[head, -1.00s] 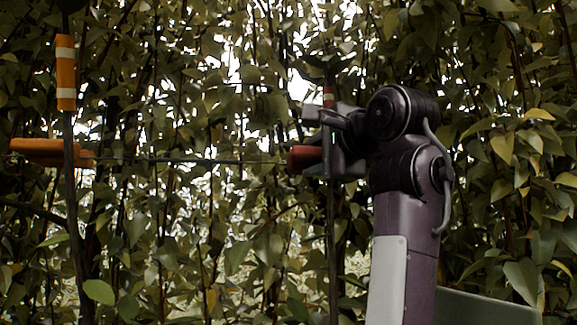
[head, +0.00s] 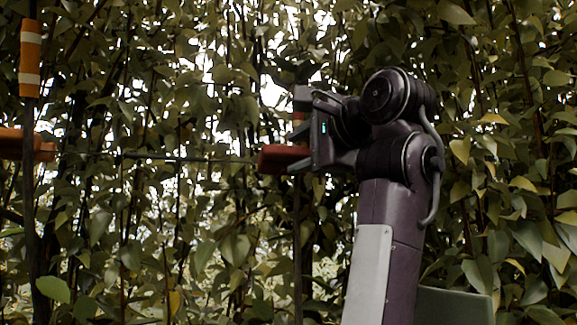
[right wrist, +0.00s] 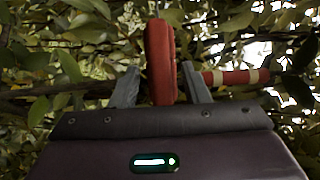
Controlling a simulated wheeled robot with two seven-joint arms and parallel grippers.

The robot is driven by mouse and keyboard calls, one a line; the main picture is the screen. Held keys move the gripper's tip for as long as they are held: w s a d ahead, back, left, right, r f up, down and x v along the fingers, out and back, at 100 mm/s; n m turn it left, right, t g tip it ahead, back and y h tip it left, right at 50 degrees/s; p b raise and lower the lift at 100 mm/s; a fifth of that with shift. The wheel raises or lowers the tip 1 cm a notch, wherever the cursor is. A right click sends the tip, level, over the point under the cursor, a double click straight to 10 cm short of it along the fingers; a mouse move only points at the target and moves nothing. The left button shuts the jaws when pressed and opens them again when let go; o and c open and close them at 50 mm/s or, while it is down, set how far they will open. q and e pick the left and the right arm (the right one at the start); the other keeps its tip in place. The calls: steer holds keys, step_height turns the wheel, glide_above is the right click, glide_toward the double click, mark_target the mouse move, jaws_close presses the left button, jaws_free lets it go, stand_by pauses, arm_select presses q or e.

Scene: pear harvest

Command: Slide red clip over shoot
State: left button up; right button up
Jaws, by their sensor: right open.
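The red clip (head: 282,158) sits at the height of the horizontal wire, against the thin upright shoot (head: 298,235). I cannot tell how far it is seated. In the right wrist view the clip (right wrist: 160,62) stands between the two fingers, with a gap on the left and a narrower one on the right. My right gripper (head: 298,148) is open around it; its fingers (right wrist: 160,86) also show in the wrist view. A red-and-white banded part of the shoot (right wrist: 230,77) lies just right of the fingers there. My left gripper is not in view.
A thin wire (head: 180,159) runs across to an orange clip (head: 28,147) on a stem at the left. An orange, white-banded sleeve (head: 30,60) is above it. Dense leaves fill the background. The space between the two stems is fairly open.

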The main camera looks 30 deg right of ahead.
steer(key=s, duration=0.2)
steer(key=s+b, duration=0.1)
steer(key=s, duration=0.1)
steer(key=shift+d, duration=0.4)
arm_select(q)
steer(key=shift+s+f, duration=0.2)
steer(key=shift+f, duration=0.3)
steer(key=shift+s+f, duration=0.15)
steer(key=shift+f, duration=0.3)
arm_select(e)
steer(key=shift+w+a, duration=0.1)
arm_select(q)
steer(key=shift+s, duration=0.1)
